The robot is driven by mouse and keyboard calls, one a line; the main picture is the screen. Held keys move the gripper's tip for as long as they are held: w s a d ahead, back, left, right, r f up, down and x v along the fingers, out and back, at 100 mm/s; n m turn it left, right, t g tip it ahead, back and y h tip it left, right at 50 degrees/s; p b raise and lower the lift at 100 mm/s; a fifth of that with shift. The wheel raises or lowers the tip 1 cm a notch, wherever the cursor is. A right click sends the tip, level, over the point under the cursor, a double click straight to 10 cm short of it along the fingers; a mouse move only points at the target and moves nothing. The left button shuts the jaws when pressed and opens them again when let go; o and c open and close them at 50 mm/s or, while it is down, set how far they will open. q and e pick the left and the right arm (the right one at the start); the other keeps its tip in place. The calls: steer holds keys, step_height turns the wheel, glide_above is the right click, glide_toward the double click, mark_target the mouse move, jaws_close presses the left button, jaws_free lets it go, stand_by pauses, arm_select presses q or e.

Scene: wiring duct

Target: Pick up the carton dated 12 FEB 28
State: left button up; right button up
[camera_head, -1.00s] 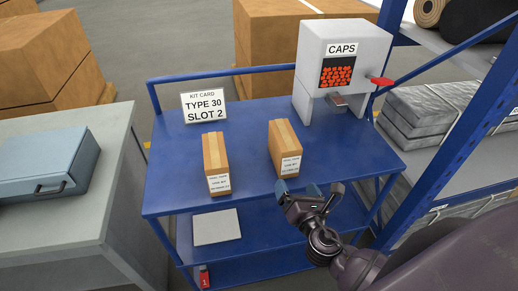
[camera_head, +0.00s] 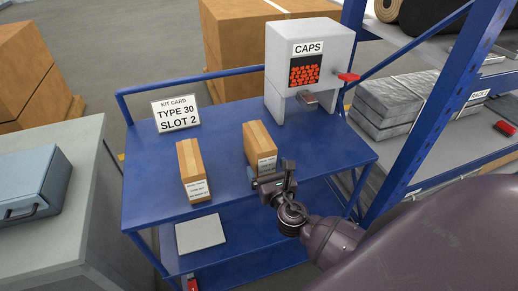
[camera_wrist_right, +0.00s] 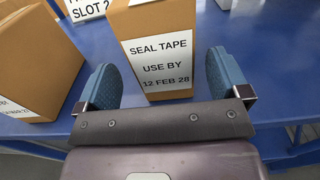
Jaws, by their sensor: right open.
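The carton dated 12 FEB 28 (camera_head: 260,138) stands upright on the blue cart's top, the right one of two brown cartons. In the right wrist view its label on this carton (camera_wrist_right: 158,62) reads SEAL TAPE, USE BY 12 FEB 28. My right gripper (camera_head: 268,184) is at its near face, open. In the wrist view the blue fingers of my right gripper (camera_wrist_right: 163,84) are spread to either side of the carton's lower label face, with gaps on both sides. Whether they reach past that face is unclear. My left gripper is out of view.
A second carton (camera_head: 193,170) stands to the left; its date is unreadable. The blue cart top (camera_head: 225,128) also bears a kit card (camera_head: 176,115), reading TYPE 30 SLOT 2, and a white CAPS dispenser (camera_head: 308,65). A blue rack post (camera_head: 440,100) stands at the right.

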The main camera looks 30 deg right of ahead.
steer(key=shift+x, duration=2.25)
steer(key=shift+d, duration=0.1)
steer(key=shift+r, duration=0.1)
steer(key=c, duration=1.1)
